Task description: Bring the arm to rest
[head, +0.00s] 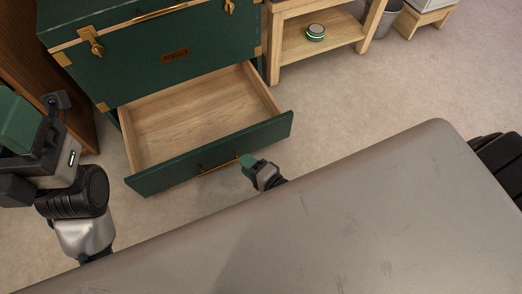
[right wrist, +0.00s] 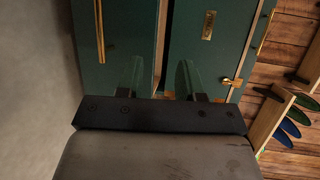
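My right gripper (head: 248,161) is at the front of the open drawer (head: 160,178), by the right end of its brass handle (head: 218,164). In the right wrist view its two green fingers (right wrist: 160,82) stand apart with nothing held between them. That view shows the drawer's brass handle (right wrist: 100,30) off to the left of the fingers. I cannot tell whether the gripper touches the drawer. My left gripper (head: 20,122) is at the left edge of the head view, away from the drawer. Its fingertips are not clearly shown.
The green chest (head: 170,50) has brass fittings; its pulled-out drawer is empty. A large grey worn surface fills the lower right and hides my right arm. The floor right of the drawer is clear.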

